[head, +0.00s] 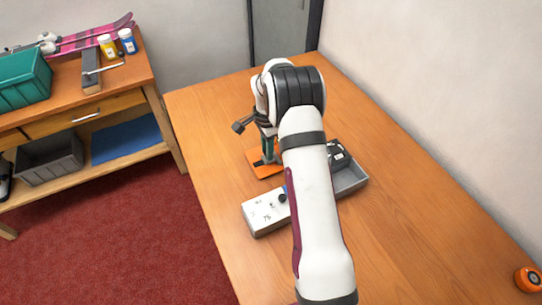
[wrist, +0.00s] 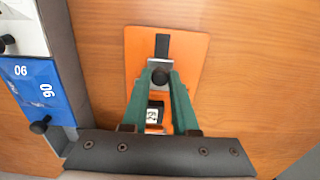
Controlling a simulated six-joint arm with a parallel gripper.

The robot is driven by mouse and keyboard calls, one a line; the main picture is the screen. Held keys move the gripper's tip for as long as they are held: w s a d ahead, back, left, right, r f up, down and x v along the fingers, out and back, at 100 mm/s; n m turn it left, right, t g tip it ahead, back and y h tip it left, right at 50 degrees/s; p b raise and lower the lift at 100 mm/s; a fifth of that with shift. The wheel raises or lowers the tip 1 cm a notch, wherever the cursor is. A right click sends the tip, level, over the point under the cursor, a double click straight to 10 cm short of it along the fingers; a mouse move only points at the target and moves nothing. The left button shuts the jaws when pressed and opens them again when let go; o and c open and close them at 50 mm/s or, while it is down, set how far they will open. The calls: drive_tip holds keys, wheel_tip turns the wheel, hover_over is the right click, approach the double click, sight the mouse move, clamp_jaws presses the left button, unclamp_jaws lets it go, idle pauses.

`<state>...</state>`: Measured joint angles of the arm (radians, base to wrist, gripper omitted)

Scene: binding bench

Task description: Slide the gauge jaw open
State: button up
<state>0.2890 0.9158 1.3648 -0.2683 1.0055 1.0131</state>
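The gauge has an orange base plate (wrist: 188,50) with a dark rail (wrist: 162,44) and a grey jaw (wrist: 154,63) carrying a black knob (wrist: 160,76).
A grey tray (head: 352,181) with a white panel (head: 266,212) and a black item (head: 338,155) lies close by, partly behind my arm. The wrist view shows its blue panel (wrist: 38,88) and black knobs. An orange round object (head: 527,279) lies far right.

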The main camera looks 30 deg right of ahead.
clamp_jaws()
drive_tip(key=shift+a, duration=0.6)
drive_tip(key=shift+o, duration=2)
unclamp_jaws()
